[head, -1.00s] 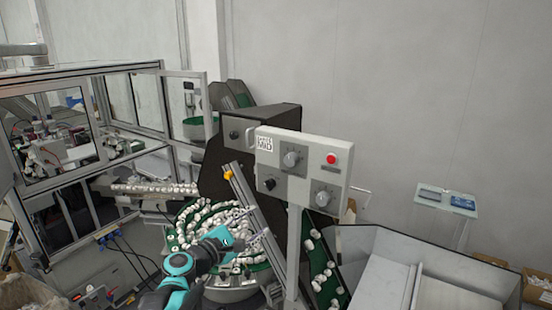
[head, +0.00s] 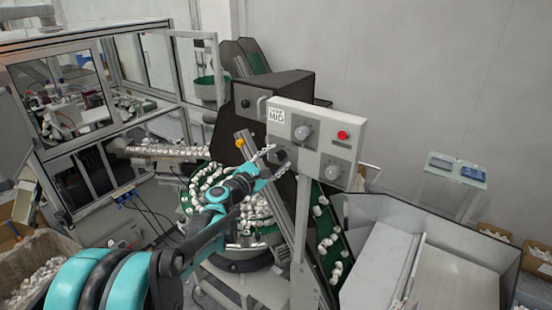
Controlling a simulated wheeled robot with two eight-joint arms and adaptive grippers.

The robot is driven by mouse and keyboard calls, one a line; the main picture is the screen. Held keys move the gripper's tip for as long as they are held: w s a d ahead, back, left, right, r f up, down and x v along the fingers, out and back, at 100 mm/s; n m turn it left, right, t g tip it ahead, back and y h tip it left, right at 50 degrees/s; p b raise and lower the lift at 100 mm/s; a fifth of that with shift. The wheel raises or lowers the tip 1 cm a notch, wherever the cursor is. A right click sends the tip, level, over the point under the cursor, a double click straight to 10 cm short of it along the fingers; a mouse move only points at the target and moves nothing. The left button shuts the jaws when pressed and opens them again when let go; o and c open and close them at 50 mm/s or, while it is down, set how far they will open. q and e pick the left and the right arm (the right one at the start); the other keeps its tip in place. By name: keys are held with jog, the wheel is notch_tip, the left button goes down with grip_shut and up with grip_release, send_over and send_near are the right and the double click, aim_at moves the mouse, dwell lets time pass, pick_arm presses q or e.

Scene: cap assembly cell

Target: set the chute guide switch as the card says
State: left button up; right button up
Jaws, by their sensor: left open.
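The grey control panel (head: 322,122) stands on a post right of centre. A white card (head: 276,116) at its upper left shows a small top line I cannot read surely and the large word MID. Below the card is a black knob (head: 280,155), partly hidden by my gripper; its pointer direction cannot be read. My left gripper (head: 272,161) is open, its fingers at the black knob; whether they touch it I cannot tell. My right gripper is not in view.
A round feeder bowl (head: 247,240) of white caps lies below my arm. A green conveyor (head: 331,240) runs beside the post. A metal bin (head: 425,215) stands at right.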

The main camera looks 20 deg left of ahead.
pick_arm(q)
jog(key=c, duration=1.1)
jog(key=shift+c, duration=0.2)
jog(key=m+b, duration=0.2)
jog(key=m, duration=0.1)
jog(key=shift+f, duration=0.15)
jog(key=shift+m+b, duration=1)
jog(key=shift+m, duration=1.4)
